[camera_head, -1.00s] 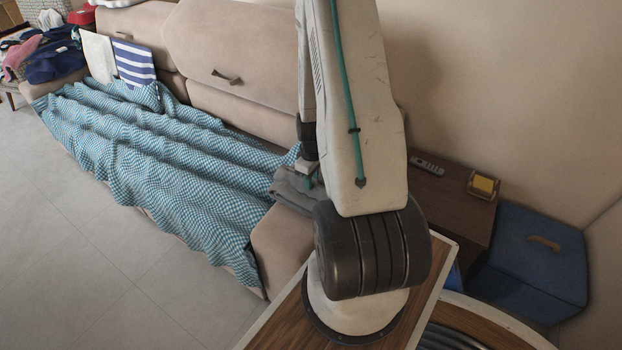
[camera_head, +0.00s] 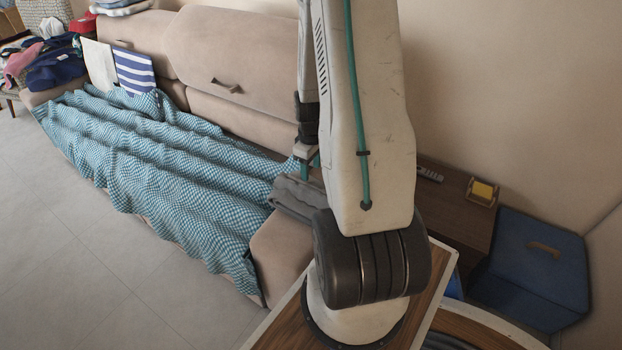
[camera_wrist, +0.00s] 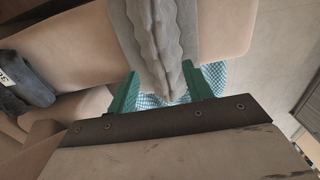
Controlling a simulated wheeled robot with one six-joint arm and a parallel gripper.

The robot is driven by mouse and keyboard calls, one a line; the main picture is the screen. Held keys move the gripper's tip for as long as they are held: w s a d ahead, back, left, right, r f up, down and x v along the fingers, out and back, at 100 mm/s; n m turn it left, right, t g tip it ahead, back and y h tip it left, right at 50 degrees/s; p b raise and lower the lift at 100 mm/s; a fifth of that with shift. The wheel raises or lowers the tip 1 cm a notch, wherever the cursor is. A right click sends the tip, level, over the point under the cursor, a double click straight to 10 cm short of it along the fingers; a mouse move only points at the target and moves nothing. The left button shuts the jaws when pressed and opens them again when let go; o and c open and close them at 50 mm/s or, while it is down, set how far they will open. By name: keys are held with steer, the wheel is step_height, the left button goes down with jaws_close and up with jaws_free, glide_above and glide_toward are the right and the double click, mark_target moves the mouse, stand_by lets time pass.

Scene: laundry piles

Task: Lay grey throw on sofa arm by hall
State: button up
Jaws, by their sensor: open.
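The grey throw (camera_head: 295,198) lies folded over the near sofa arm (camera_head: 275,250) in the head view, partly hidden behind my arm. In the wrist view the throw (camera_wrist: 160,35) hangs as a thick, creased grey strip over the beige sofa arm (camera_wrist: 75,45). My gripper (camera_wrist: 162,85) is open, its green fingers on either side of the throw's end. I cannot tell whether either finger touches the cloth. In the head view my gripper (camera_head: 309,170) is just above the throw, mostly hidden by my own arm.
A teal checked blanket (camera_head: 160,170) covers the sofa seat. Right of my arm are a dark side table (camera_head: 455,210) with a remote (camera_head: 429,175) and a blue box (camera_head: 535,270). The floor at left is clear.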

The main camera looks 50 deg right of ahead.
steer(key=a+r, duration=0.8)
steer(key=r, duration=0.3)
steer(key=a+r, duration=0.9)
steer(key=r, duration=0.2)
steer(key=s+a+r+m+t, duration=0.1)
steer(key=s+a+r, duration=0.9)
steer(key=s+a, duration=0.2)
steer(key=shift+s+a, duration=0.3)
steer(key=shift+a, duration=0.15)
